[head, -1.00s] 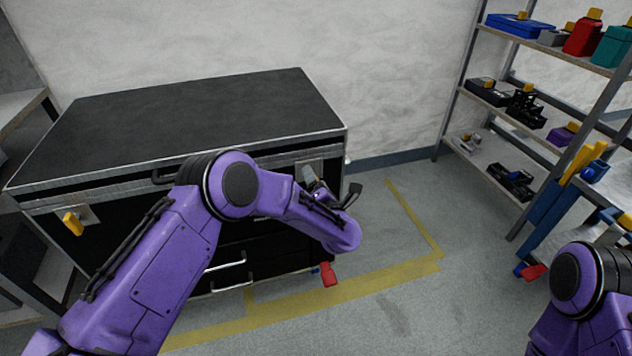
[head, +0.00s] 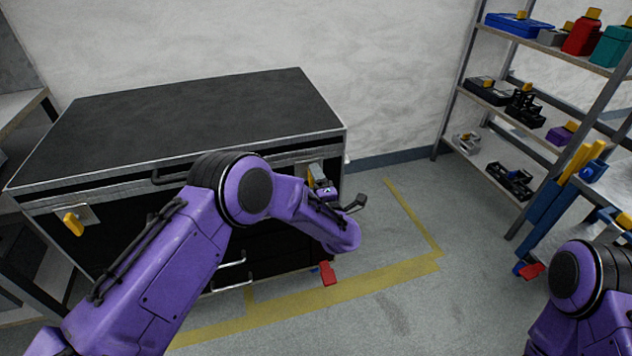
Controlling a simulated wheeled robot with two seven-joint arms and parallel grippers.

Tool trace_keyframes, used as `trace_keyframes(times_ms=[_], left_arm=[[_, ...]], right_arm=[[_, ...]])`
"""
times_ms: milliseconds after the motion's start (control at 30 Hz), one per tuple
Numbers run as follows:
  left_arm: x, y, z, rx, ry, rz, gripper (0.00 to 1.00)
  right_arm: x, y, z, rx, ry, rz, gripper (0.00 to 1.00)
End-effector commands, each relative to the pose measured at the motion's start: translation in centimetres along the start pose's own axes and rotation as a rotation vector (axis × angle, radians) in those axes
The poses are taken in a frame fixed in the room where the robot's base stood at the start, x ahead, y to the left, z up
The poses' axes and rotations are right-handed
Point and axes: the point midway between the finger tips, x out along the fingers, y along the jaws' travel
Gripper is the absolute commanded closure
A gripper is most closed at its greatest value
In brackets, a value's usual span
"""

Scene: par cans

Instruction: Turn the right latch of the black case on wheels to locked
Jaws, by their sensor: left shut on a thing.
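The black case on wheels (head: 190,120) stands against the wall, its lid shut. Its right latch (head: 311,177) is on the front near the right corner; a little yellow shows beside my left gripper, and the rest is hidden. My left gripper (head: 321,184) is at this latch and shut on it. My left forearm covers much of the case front. I cannot tell the latch's exact angle. The left latch (head: 73,224), with a yellow handle, sits tilted on its plate. My right arm shows at the lower right, but its gripper is out of view.
A metal shelf (head: 462,90) with several boxes and tools stands at the right. A blue cart (head: 545,205) stands below it. The floor (head: 390,310) between case and cart is clear, marked with yellow tape.

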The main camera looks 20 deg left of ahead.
Motion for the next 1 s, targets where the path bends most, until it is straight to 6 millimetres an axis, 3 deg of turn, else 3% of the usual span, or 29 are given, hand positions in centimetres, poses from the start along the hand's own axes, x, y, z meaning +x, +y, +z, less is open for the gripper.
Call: trace_keyframes(times_ms=[400, 433, 500, 800, 1000], left_arm=[[0.0, 0.0, 0.1, 0.008, -0.003, 0.001, 0.62], [0.0, 0.0, 0.1, 0.008, -0.003, 0.001, 0.22], [0.0, 0.0, 0.1, 0.008, -0.003, 0.001, 0.06], [-0.2, 0.0, 0.0, 0.006, -0.002, 0.0, 0.06], [-4.0, 0.1, 0.2, 0.008, -0.006, 0.0, 0.06]], right_arm=[[0.0, 0.0, 0.0, 0.0, 0.0, 0.0, 1.0], [0.0, 0.0, 0.0, 0.0, 0.0, 0.0, 1.0], [0.0, 0.0, 0.0, 0.0, 0.0, 0.0, 1.0], [0.0, 0.0, 0.0, 0.0, 0.0, 0.0, 1.0], [-0.3, 0.0, -0.1, 0.0, 0.0, 0.0, 1.0]])
